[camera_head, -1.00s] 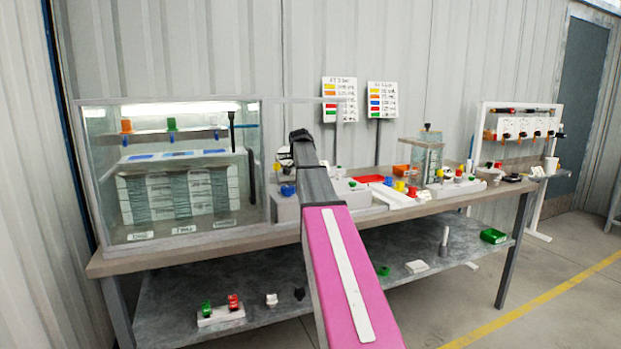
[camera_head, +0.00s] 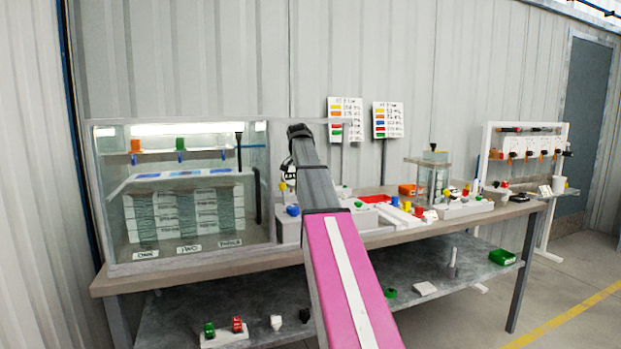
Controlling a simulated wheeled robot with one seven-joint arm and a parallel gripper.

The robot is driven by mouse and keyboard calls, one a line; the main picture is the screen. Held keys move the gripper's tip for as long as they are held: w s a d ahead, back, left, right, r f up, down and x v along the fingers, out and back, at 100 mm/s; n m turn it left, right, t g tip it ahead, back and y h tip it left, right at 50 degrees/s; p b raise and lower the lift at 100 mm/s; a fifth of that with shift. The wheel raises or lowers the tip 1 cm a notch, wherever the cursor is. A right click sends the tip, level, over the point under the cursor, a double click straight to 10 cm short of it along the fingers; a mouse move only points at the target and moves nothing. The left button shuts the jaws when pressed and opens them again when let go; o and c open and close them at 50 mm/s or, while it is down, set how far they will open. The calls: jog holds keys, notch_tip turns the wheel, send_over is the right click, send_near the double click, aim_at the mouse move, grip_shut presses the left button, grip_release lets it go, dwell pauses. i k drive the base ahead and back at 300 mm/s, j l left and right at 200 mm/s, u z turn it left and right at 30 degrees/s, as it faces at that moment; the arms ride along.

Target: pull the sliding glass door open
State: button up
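A glass case (camera_head: 112,263) stands at the left end of the workbench in the head view. Its clear front panel, the sliding glass door (camera_head: 160,258), has a pale frame. A thin rail runs right from its top, behind my arm. I cannot tell whether the door is fully closed. My arm reaches up through the middle of the picture, and its dark end (camera_head: 300,131) shows just right of the door's right edge. The gripper fingers are not clearly visible, so I cannot tell their state or whether they touch the door.
Right of my arm, the workbench (camera_head: 128,283) holds coloured parts, a red tray (camera_head: 374,199) and a small glass box (camera_head: 430,180). Two colour charts (camera_head: 388,120) stand behind. A lower shelf (camera_head: 270,322) carries loose parts. Open floor (camera_head: 545,290) lies at the right.

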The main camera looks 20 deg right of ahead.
aim_at(104, 122)
jog(key=k, duration=1)
